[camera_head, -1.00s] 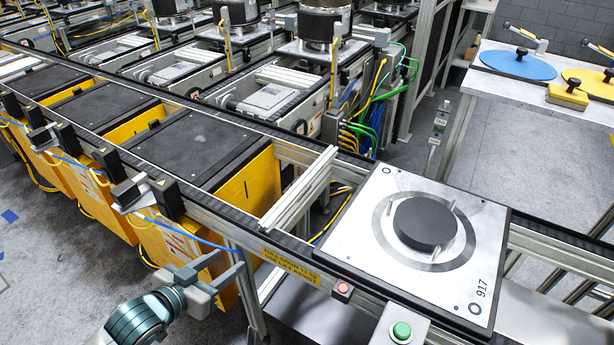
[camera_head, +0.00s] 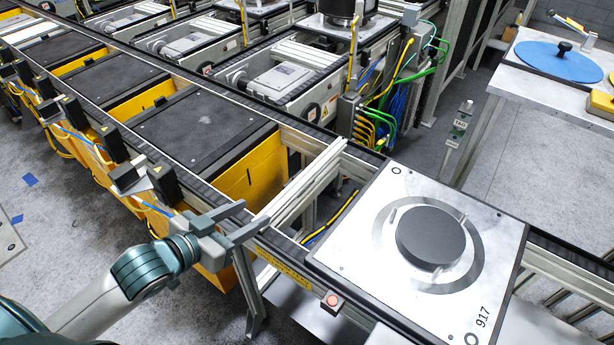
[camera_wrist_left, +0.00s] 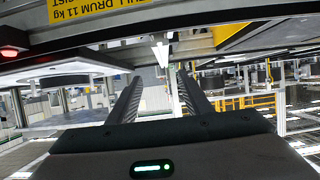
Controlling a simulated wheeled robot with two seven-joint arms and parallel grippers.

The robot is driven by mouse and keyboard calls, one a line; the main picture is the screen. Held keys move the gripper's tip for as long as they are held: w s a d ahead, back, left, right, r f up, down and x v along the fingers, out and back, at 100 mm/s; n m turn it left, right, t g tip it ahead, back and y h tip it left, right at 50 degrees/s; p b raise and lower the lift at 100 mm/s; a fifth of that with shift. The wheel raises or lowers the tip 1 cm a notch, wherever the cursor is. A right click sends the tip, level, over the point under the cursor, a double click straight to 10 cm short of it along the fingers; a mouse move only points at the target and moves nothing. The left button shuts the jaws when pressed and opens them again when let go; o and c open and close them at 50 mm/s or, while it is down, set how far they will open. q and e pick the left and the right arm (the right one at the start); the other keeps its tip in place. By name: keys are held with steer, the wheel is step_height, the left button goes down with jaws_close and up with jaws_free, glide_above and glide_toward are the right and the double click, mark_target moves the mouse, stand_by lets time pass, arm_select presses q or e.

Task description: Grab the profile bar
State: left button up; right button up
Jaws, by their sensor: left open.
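The profile bar (camera_head: 304,187) is a pale aluminium length lying across the conveyor rails, between the yellow-sided black pallet and the white plate marked 917. My left gripper (camera_head: 256,212) is at the near rail, just short of the bar's near end. Its two fingers are apart, with nothing visibly clamped between them. In the left wrist view the open fingers (camera_wrist_left: 160,88) point away under the rail edge; a pale narrow piece shows beyond them, and I cannot tell if it is the bar. My right gripper is not in view.
The white plate (camera_head: 380,262) with a dark round disc lies right of the bar. A red button box (camera_head: 332,302) sits on the near rail. A black pallet top (camera_head: 195,128) lies left of the bar. A table with a blue disc (camera_head: 560,62) stands at the back right.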

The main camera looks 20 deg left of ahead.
arm_select(q)
steer(key=p, duration=0.3)
glide_toward(291, 189)
steer(key=x, duration=0.4)
steer(key=shift+w+d+f, duration=0.1)
steer(key=shift+w+d, duration=0.05)
steer(key=shift+d, duration=0.3)
steer(key=shift+w+d+f, duration=0.1)
steer(key=shift+w+f, duration=0.15)
steer(key=shift+w, duration=0.05)
steer(key=shift+w+p, duration=0.45)
steer(key=shift+p, duration=0.15)
steer(key=p+x, duration=0.1)
steer(key=x, duration=0.2)
steer(key=shift+w+f+p, duration=0.2)
steer(key=shift+w+p, duration=0.1)
steer(key=shift+w, duration=0.05)
steer(key=shift+w+f, duration=0.2)
steer(key=shift+w, duration=0.05)
steer(key=shift+r, duration=0.1)
jaws_close()
